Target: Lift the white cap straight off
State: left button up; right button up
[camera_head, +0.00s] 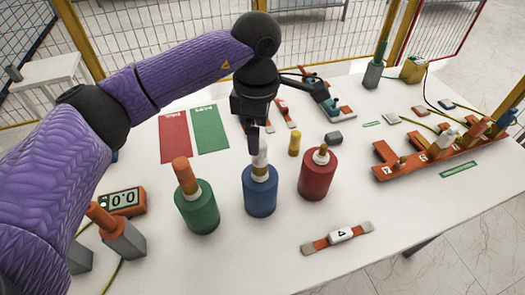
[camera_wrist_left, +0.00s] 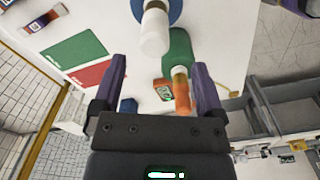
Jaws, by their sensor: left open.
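The white cap (camera_head: 260,158) stands upright on top of the blue cylinder (camera_head: 260,195), in the middle of the table. My left gripper (camera_head: 257,135) is just above the cap, pointing down, and partly hides its top. In the left wrist view the white cap (camera_wrist_left: 156,32) on the blue cylinder (camera_wrist_left: 178,10) lies ahead of the open jaws (camera_wrist_left: 161,70), roughly in line with the gap between the two fingers. Nothing is held. I cannot tell from these frames whether a finger touches the cap. My right gripper is not clearly seen in either view.
A green cylinder (camera_head: 197,208) with an orange top stands left of the blue one, and a red cylinder (camera_head: 317,176) stands right. A yellow piece (camera_head: 295,144) is behind. A meter (camera_head: 123,201) and an orange rack (camera_head: 430,160) flank them. The front table is mostly clear.

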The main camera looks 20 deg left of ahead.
aim_at(260, 157)
pick_arm(q)
jog(key=f, duration=0.7)
jog(key=shift+w, duration=0.3)
jog(key=shift+r, duration=0.1)
grip_shut()
